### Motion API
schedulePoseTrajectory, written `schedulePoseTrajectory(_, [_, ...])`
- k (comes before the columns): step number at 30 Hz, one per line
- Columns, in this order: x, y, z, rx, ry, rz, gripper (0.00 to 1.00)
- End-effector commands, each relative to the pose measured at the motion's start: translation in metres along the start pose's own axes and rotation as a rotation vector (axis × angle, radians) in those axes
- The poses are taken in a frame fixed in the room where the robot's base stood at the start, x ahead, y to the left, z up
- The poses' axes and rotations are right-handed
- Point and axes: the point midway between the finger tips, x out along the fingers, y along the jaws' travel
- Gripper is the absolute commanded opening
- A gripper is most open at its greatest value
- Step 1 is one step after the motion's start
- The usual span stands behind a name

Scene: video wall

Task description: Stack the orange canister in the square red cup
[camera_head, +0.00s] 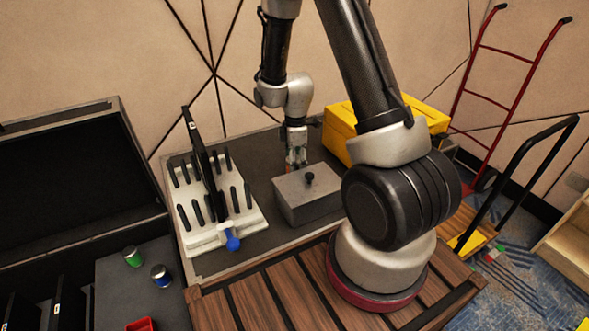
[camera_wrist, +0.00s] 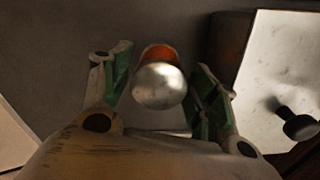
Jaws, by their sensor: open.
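The orange canister (camera_wrist: 160,55) stands in the wrist view with its round silver top toward the camera. My gripper (camera_wrist: 161,68) is open, with one green-padded finger on each side of the canister and gaps between. In the head view my gripper (camera_head: 296,160) points down at the back of the dark case surface, behind a grey box; the canister is mostly hidden there. The square red cup (camera_head: 141,325) is at the bottom edge of the head view, partly cut off, far to the front left of my gripper.
The grey box with a black knob (camera_head: 309,195) stands close beside my gripper; it also shows in the wrist view (camera_wrist: 275,75). A white rack (camera_head: 215,205) with black pegs is left. Green (camera_head: 133,257) and blue (camera_head: 161,275) cans stand near the cup. A yellow box (camera_head: 340,130) is behind.

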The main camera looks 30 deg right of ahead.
Motion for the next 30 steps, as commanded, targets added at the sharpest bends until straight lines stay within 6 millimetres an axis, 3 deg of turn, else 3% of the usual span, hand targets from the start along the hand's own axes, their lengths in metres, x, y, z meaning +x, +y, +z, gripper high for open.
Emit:
schedulePoseTrajectory(1, [0.0,0.0,0.0,0.0,0.0,0.0,0.58])
schedulePoseTrajectory(7, [0.0,0.0,0.0,0.0,0.0,0.0,0.22])
schedulePoseTrajectory(9, [0.0,0.0,0.0,0.0,0.0,0.0,0.16])
schedulePoseTrajectory(17, [-0.007,0.001,0.0,0.0,0.001,0.002,0.15])
schedulePoseTrajectory(30, [-0.089,0.001,-0.001,0.008,0.001,0.002,0.15])
